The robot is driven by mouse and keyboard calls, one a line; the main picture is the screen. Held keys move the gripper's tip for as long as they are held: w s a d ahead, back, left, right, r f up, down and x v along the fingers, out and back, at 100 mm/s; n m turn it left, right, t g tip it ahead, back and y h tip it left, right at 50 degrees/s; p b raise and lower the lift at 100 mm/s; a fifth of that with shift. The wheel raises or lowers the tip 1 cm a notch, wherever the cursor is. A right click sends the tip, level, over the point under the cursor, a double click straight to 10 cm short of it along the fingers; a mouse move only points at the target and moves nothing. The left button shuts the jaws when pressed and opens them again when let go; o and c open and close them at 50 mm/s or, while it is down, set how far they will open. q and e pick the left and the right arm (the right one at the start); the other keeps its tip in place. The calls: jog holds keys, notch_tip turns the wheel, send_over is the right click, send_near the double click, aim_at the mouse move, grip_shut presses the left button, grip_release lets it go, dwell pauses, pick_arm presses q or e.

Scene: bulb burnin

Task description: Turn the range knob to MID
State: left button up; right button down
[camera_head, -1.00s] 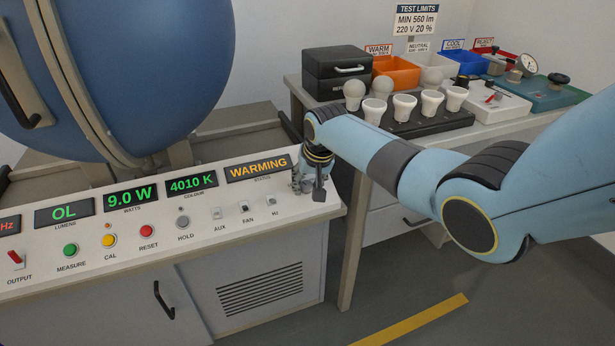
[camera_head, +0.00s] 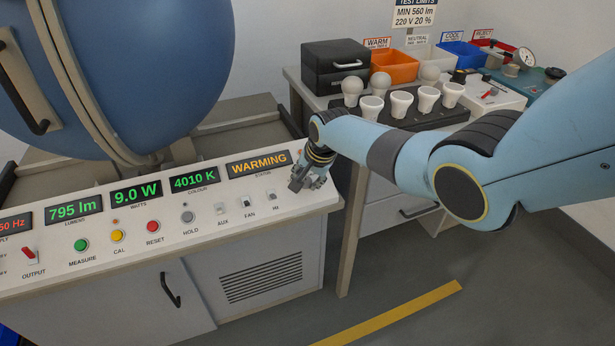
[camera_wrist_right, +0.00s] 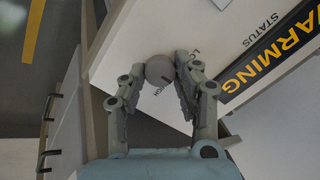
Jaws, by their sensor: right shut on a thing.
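The range knob (camera_wrist_right: 159,68) is a round grey knob with a dark pointer mark, seen in the right wrist view. Parts of its printed labels show around it. My right gripper (camera_wrist_right: 156,82) is shut on the knob, one finger on each side. In the head view my right gripper (camera_head: 308,180) is at the right end of the sloped white console (camera_head: 240,212), and it hides the knob there. The lumens display (camera_head: 74,208) reads 795 lm and the status display (camera_head: 258,164) reads WARMING. My left gripper is not in view.
Several switches and buttons, including the Hz switch (camera_head: 275,196) and the HOLD button (camera_head: 188,217), lie left of the gripper. A big blue sphere (camera_head: 130,70) stands behind the console. A bench with bulbs and bins (camera_head: 397,66) is behind my right arm.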

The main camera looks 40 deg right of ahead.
dwell(0.3)
jog(key=c, duration=1)
grip_release()
jog(key=v, duration=1.2)
